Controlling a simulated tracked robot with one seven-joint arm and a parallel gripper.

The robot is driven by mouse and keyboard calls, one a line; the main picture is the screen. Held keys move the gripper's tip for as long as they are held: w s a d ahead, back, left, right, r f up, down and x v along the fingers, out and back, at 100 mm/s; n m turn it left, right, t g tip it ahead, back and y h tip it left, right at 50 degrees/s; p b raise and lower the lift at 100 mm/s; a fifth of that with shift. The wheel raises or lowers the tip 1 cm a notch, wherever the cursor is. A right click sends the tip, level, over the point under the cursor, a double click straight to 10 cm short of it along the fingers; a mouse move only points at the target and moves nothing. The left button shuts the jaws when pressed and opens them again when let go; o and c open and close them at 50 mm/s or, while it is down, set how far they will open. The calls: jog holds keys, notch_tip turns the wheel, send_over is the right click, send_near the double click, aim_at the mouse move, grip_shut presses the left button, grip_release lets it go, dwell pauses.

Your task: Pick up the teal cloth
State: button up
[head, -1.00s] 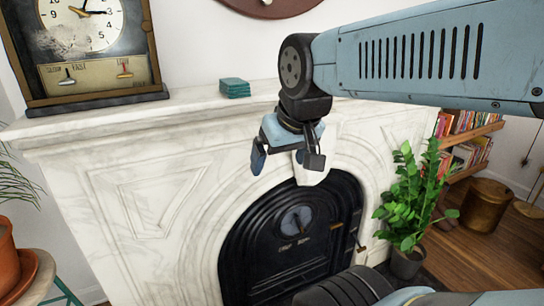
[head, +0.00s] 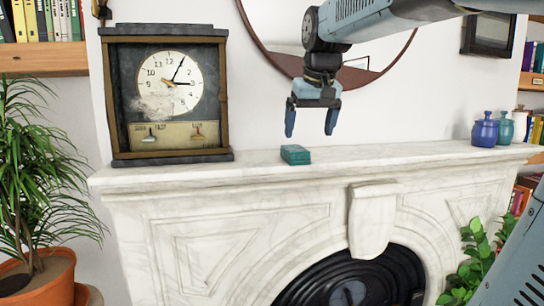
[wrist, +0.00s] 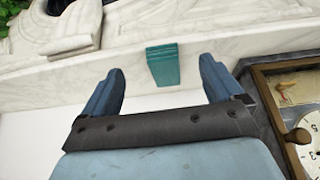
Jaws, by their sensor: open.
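The teal cloth (head: 295,154) is a small folded stack lying on the mantel, right of the clock. It also shows in the wrist view (wrist: 163,65), beyond the fingertips and between them. My gripper (head: 312,130) is open and empty, pointing down, above the cloth and slightly right of it in the head view. Its two fingers also show apart in the wrist view (wrist: 160,82), with nothing between them. The fingers do not appear to touch the cloth or the mantel.
The white marble mantel (head: 400,164) is bare around the cloth. A large clock (head: 168,90) stands close on the left. Lidded jars (head: 485,130) stand at the far right. A round mirror (head: 385,72) hangs on the wall behind my gripper.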

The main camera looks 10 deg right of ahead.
send_near(294, 147)
jog(key=x, duration=0.5)
jog(key=shift+d, duration=0.25)
jog(key=shift+a+x, duration=0.15)
jog(key=shift+x, duration=1.2)
jog(key=shift+a+x, duration=0.15)
jog(key=shift+x, duration=1.15)
jog(key=shift+c, duration=0.4)
